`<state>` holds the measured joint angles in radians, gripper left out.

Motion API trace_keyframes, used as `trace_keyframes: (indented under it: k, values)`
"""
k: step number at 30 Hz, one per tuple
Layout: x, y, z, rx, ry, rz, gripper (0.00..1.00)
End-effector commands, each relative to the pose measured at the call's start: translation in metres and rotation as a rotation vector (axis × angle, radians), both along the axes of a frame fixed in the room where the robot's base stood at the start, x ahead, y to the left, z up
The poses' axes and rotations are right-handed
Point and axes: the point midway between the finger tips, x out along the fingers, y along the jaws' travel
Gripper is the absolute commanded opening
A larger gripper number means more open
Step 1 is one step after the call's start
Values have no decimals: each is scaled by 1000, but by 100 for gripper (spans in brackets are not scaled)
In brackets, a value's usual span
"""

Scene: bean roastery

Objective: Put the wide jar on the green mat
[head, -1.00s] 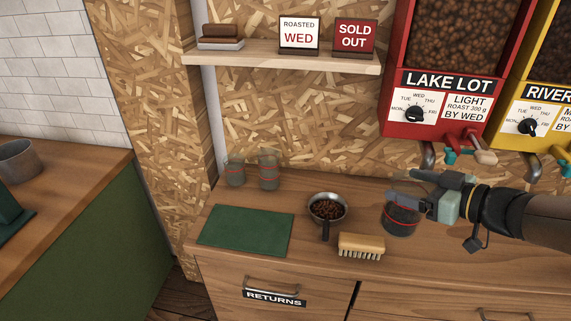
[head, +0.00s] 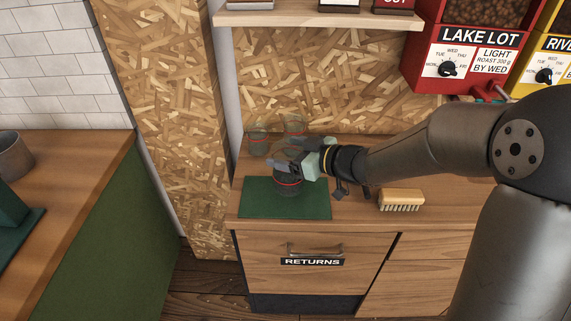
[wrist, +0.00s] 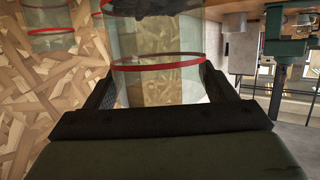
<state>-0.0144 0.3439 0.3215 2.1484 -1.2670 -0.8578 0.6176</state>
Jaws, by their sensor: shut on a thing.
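The wide jar (head: 288,184) is clear with a red band and dark contents in its lower part. It is upright over the green mat (head: 255,203), in the mat's upper middle. Whether its base touches the mat, I cannot tell. My gripper (head: 293,166) is shut on the jar near its top, reaching in from the right. In the wrist view the jar (wrist: 165,72) sits between the two dark fingers (wrist: 160,92), its red band across the picture.
Two clear glass jars, one at the left (head: 259,141) and one at the right (head: 295,127), stand behind the mat near the wall. A wooden brush (head: 402,198) lies to the right. My arm hides the counter between them, where the pan of beans stood. The returns drawer (head: 270,262) is below.

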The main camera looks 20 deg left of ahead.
Motion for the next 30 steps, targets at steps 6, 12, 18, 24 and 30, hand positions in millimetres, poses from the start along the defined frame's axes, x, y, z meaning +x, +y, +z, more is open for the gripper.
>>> trace_keyframes:
  k: [6, 12, 18, 24, 30]
  values:
    - [0, 9, -27, 0, 6, 0, 28]
    - [1, 8, -40, 0, 1, 0, 28]
    - [1, 8, -40, 0, 0, 0, 28]
    - [1, 8, -44, -1, 1, 0, 94]
    - [1, 8, -44, -1, 1, 0, 100]
